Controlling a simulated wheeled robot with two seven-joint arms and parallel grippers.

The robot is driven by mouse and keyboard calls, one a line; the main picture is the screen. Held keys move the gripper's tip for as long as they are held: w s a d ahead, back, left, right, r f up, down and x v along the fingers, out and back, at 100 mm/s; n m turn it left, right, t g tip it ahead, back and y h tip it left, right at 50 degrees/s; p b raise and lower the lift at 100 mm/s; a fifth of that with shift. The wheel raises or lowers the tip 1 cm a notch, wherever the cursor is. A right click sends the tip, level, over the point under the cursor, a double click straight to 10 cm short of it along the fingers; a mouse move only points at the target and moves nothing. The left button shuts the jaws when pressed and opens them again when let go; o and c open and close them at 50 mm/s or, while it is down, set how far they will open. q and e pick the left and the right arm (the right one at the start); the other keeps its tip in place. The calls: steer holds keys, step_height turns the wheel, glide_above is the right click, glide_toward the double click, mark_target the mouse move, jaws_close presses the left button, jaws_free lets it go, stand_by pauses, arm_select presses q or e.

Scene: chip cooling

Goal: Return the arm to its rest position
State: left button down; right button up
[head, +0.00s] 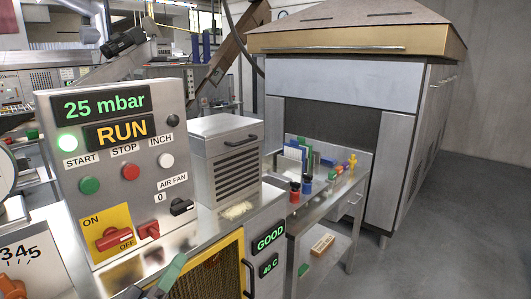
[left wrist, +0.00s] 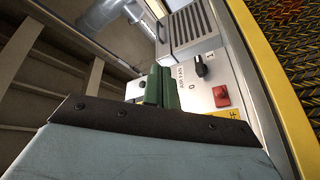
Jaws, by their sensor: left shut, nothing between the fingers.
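The control panel (head: 150,195) has a lit display reading 25 mbar and RUN. Its start, stop and inch buttons and an air fan knob (head: 182,207) are visible. I cannot tell whether the fingers touch anything. My right gripper is not in view.
A vented metal box (head: 225,150) stands behind the panel. A metal side table (head: 330,205) holds small bottles and colored items. Grey floor (head: 440,220) is open at the right.

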arm_select(q)
steer(key=s+f+m+g+y, duration=0.1)
steer(key=s+f+m+g, duration=0.2)
steer(key=s+f+g, duration=0.35)
steer(key=s+f+m+g+y, duration=0.1)
steer(key=s+f+m+g, duration=0.2)
steer(key=f, duration=0.7)
steer(key=s+a+f+m+g+y, duration=0.1)
steer(key=s+a+f+g+y, duration=0.15)
steer(key=s, duration=0.35)
steer(key=s+a+f+m+g+y, duration=0.1)
steer(key=s+a+f+g, duration=0.25)
steer(key=s, duration=0.35)
step_height(320, 180, down, 31)
steer(key=s+g+b, duration=0.2)
steer(key=b, duration=0.3)
steer(key=s+a+f+g+b, duration=0.1)
steer(key=s+a+f+b, duration=0.1)
steer(key=s+f, duration=1.4)
steer(key=shift+s+a+f+b, duration=0.2)
steer(key=shift+f+b, duration=0.45)
steer(key=shift+f, duration=0.15)
steer(key=shift+y, duration=0.25)
